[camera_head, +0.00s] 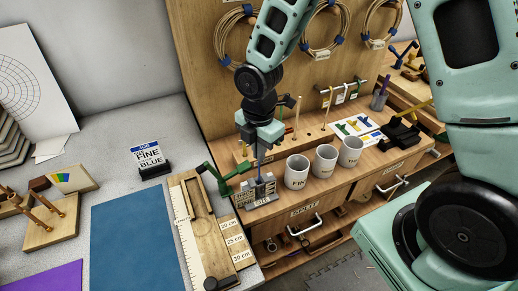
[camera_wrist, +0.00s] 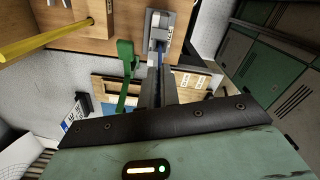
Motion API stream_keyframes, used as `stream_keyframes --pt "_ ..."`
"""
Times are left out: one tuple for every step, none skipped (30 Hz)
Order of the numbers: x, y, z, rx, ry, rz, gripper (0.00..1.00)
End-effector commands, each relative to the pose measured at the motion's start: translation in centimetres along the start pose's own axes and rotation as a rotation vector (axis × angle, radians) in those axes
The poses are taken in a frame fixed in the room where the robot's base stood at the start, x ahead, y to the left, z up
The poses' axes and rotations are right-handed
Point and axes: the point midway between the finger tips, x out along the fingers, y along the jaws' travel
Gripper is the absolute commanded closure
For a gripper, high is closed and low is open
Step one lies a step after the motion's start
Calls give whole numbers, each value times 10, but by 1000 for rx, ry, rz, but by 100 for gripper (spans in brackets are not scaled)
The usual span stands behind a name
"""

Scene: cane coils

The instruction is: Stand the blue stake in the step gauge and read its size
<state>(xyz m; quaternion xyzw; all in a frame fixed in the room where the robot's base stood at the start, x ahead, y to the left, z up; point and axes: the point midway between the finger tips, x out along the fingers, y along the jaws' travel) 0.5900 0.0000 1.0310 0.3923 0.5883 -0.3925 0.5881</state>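The blue stake (camera_head: 258,160) is upright below my gripper (camera_head: 258,146), its lower end at the grey step gauge (camera_head: 255,195). The gauge sits at the left front of the wooden bench. In the wrist view the stake (camera_wrist: 160,52) runs from between the fingers of my gripper (camera_wrist: 158,80) toward the gauge (camera_wrist: 164,22). The fingers look closed on the stake. I cannot tell how deep the stake's lower end sits in the gauge. The gauge's size marks are too small to read.
A green clamp (camera_head: 222,178) stands just left of the gauge. Three white mugs (camera_head: 297,172) stand to its right.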

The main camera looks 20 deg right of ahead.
Motion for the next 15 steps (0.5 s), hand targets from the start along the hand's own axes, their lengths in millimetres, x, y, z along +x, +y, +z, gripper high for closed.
stream_keyframes --pt "3 0 0 0 0 0 100" --pt "4 0 0 0 0 0 100" --pt "5 0 0 0 0 0 100" --pt "6 0 0 -1 0 0 100" --pt "6 0 0 -1 0 0 100" --pt "8 0 0 -1 0 0 100" --pt "8 0 0 -1 0 0 100" --pt "9 0 0 -1 0 0 100" --pt "10 0 0 -1 0 0 100" --pt "11 0 0 -1 0 0 100" --pt "12 0 0 -1 0 0 100" --pt "13 0 0 -1 0 0 100" --pt "14 0 0 0 0 0 100" --pt "15 0 0 0 0 0 100" --pt "16 0 0 0 0 0 100"
